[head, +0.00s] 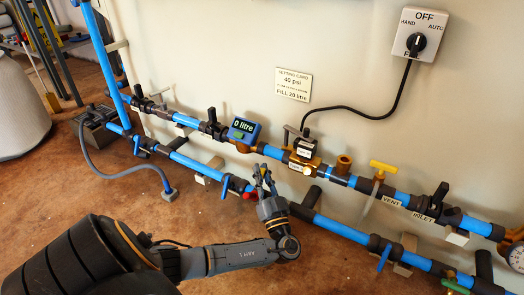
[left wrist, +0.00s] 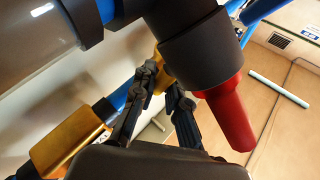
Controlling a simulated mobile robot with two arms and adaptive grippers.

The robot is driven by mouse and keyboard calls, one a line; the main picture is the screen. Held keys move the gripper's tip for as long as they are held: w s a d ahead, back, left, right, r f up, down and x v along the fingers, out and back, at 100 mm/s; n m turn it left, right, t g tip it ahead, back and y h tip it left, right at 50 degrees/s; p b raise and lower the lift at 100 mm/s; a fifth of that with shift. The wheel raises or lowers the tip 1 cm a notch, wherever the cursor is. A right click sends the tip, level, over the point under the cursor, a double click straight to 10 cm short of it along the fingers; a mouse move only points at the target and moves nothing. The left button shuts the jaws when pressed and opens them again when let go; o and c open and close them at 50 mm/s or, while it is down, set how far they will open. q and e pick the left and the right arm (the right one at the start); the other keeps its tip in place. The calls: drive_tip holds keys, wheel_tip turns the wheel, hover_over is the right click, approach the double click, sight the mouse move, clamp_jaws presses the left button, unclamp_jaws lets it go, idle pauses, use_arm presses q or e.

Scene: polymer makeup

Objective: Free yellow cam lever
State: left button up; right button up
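My left gripper (head: 263,180) is at the lower blue pipe, just right of a red tip (head: 250,193). Its two dark fingers (left wrist: 161,82) stand a small gap apart in the left wrist view. A small yellow piece (left wrist: 158,58) shows beyond the fingertips there, partly hidden by a dark fitting. I cannot tell whether it is the cam lever or whether a finger touches it. The red tip is large at the right of that view (left wrist: 228,115), beside the fingers. A yellow T-shaped handle (head: 383,167) stands on the upper pipe, away from the gripper. My right gripper is not in view.
The upper pipe carries a blue "0 litre" meter (head: 244,129) and a brass fitting (head: 343,164). A switch box (head: 421,37) is on the wall. A pressure gauge (head: 516,257) is at far right.

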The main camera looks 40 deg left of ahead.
use_arm(q)
drive_tip(key=o, duration=0.5)
drive_tip(key=shift+c, duration=0.2)
drive_tip(key=v, duration=1.2)
